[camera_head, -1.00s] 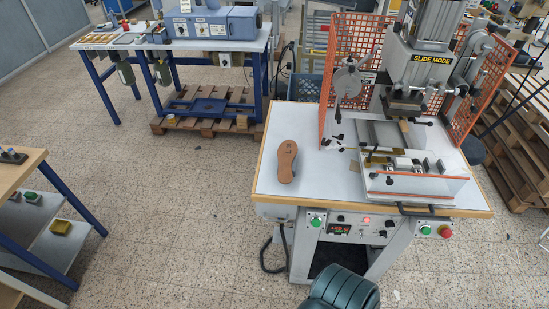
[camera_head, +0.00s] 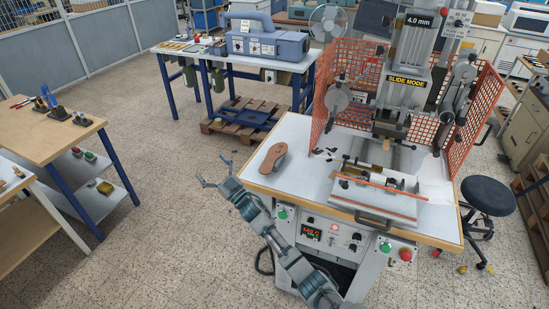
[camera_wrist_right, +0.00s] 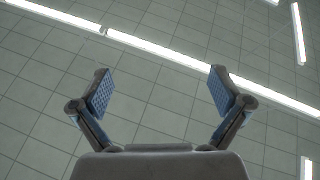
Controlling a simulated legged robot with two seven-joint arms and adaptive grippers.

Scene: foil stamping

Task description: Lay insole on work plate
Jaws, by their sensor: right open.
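The brown insole (camera_head: 273,158) lies flat on the left part of the white machine table. The foil stamping press (camera_head: 405,90) stands behind. A pale plate with an orange front edge (camera_head: 380,202), seemingly the work plate, is at the front of the press; no insole is on it. My right gripper (camera_head: 215,172) is raised left of the table, apart from the insole. It is open and empty, and in the right wrist view (camera_wrist_right: 160,90) its blue-padded fingers are wide apart against the ceiling. My left gripper is not in view.
Orange mesh guards (camera_head: 345,90) flank the press. A control panel (camera_head: 330,235) with buttons is on the table's front. A black stool (camera_head: 488,197) stands at right. A wooden workbench (camera_head: 50,135) is at left. The floor between the benches is clear.

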